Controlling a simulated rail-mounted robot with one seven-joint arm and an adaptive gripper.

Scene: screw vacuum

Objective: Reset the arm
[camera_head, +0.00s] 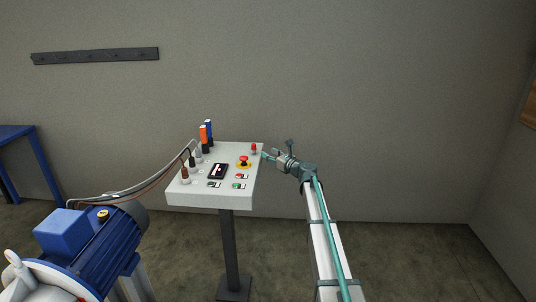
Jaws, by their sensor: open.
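My gripper (276,154) is at the end of my arm, which reaches up from the bottom right of the picture. It is open, with its fingers pointing left toward the right edge of the control panel (209,201). It looks empty. The picture is too small to tell whether a fingertip touches the panel edge.
A blue motor (95,240) with a vacuum pump stands at the lower left, with cables (130,188) running to the panel. Orange and blue handles (204,136) stand at the panel's back left. A blue table (20,150) is at the far left. The floor right of my arm is clear.

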